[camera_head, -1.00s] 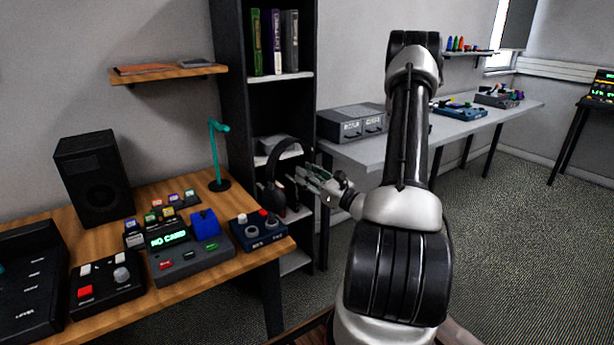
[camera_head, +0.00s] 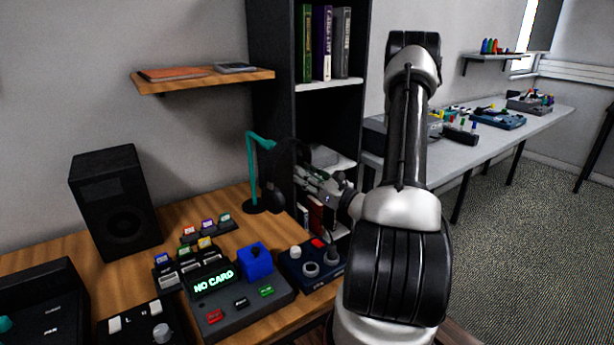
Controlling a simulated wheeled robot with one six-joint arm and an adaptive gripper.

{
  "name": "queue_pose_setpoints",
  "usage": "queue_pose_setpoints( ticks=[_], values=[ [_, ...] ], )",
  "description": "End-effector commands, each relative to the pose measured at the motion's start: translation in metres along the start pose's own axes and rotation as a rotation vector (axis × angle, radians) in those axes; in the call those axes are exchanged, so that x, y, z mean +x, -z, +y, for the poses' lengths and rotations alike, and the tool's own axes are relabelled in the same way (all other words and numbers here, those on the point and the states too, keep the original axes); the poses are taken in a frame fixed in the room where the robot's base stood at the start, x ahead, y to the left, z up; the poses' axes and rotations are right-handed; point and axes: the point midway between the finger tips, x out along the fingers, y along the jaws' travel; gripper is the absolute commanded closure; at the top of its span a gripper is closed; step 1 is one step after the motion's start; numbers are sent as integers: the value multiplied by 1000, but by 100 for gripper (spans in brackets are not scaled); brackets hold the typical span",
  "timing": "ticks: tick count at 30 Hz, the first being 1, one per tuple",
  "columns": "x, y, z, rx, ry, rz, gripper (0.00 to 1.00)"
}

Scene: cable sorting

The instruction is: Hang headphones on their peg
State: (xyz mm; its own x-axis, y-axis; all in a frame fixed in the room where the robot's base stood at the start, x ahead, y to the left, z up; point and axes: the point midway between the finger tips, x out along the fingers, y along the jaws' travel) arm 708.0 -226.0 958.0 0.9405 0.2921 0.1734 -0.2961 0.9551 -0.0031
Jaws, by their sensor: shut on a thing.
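The headphones (camera_head: 290,152) are black and hard to make out against the dark shelf. My gripper (camera_head: 298,174) is shut on them, just right of the teal stand (camera_head: 249,170). The stand is a thin post on a dark round base on the wooden desk, with a short arm at its top slanting right. In the picture the headband is close to the tip of that arm. Whether they touch cannot be told. Part of the headphones is hidden by my gripper.
A black speaker (camera_head: 116,202), small card racks (camera_head: 207,230), a NO CARD console (camera_head: 232,296) and a knob box (camera_head: 311,266) stand on the wooden desk (camera_head: 180,216). A wall shelf (camera_head: 203,80) hangs above. A dark bookcase (camera_head: 272,60) is behind my gripper.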

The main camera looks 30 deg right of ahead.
Motion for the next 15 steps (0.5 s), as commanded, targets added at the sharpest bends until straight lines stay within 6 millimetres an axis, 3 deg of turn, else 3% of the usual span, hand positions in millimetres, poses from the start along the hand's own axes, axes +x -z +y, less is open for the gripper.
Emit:
queue_pose_setpoints(
  ticks=[15],
  values=[
    [28, 8, -8, -1, -2, -1, 100]
  ],
)
